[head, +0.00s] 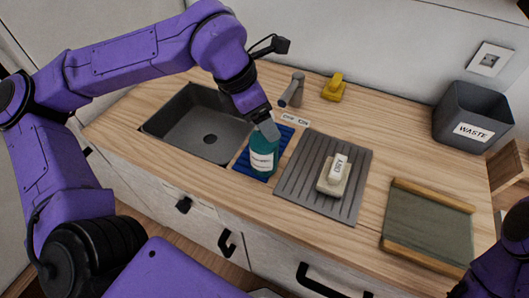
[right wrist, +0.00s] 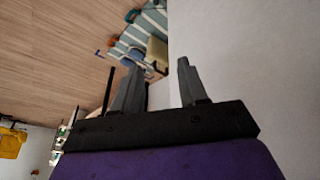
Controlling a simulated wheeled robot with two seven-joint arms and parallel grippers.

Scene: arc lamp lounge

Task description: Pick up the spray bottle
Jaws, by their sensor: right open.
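The spray bottle (head: 263,158) is teal with a white label. It stands upright on a blue mat (head: 243,170) between the sink and the grey draining mat. My left gripper (head: 268,128) comes down from above at the bottle's top and hides its head. I cannot tell whether its fingers are closed on the bottle. My right gripper (right wrist: 160,65) is open and empty in the right wrist view, away from the bottle. In the head view only part of my right arm shows at the lower right corner.
The grey ridged draining mat (head: 300,201) right of the bottle bears a pale block with a white labelled item. A sink (head: 180,128), tap (head: 293,90), yellow object (head: 334,87), waste bin (head: 470,101) and green tray with wooden ends (head: 426,222) are around. Bare wood lies between mat and tray.

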